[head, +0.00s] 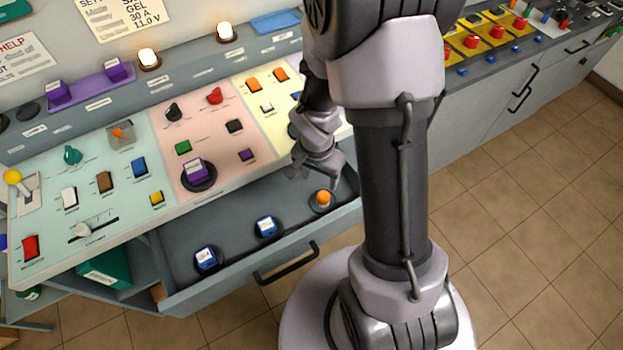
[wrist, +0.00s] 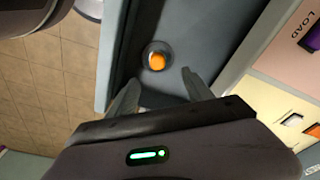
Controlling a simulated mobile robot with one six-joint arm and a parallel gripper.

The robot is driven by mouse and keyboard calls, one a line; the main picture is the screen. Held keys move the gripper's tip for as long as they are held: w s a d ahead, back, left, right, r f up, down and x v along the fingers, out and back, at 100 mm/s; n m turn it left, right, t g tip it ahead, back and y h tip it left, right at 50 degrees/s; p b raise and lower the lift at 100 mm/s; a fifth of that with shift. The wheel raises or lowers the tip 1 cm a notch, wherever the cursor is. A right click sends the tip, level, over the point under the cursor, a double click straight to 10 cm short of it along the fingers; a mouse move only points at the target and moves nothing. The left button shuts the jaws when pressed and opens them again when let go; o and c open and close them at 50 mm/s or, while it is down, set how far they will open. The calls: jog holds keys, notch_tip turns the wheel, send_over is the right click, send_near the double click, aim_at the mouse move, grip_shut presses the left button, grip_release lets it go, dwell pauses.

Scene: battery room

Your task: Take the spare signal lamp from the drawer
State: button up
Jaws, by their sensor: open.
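The open drawer (head: 180,245) sticks out below the sloped console. An orange-topped lamp (head: 323,197) stands upright on a dark round base at the drawer's right end. It also shows in the wrist view (wrist: 157,62), just beyond the fingertips and roughly centred between them. My gripper (head: 313,180) hangs over the right end of the drawer, near the lamp. In the wrist view my gripper (wrist: 161,78) has its two fingers spread apart with nothing between the tips. The exact height above the lamp is hard to tell.
Two blue-and-white pieces on dark round bases, one in the middle (head: 266,227) and one at the left (head: 206,258), stand in the drawer. The console panel (head: 100,215) with switches rises behind it. The drawer handle (head: 286,264) is on the front. Tiled floor (head: 540,200) lies open at right.

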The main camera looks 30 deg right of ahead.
jog(key=b, duration=0.3)
send_over(323, 196)
jog(key=f, duration=0.4)
jog(key=a+f, duration=0.1)
jog(key=f, duration=0.1)
jog(key=shift+f, duration=0.4)
jog(key=f+b, duration=0.1)
jog(key=f, duration=0.1)
jog(key=d+f+b, duration=0.1)
jog(key=f+b, duration=0.1)
jog(key=f, duration=0.1)
jog(key=shift+d+f, duration=0.1)
jog(key=shift+f, duration=0.15)
jog(key=shift+r, duration=0.15)
grip_shut()
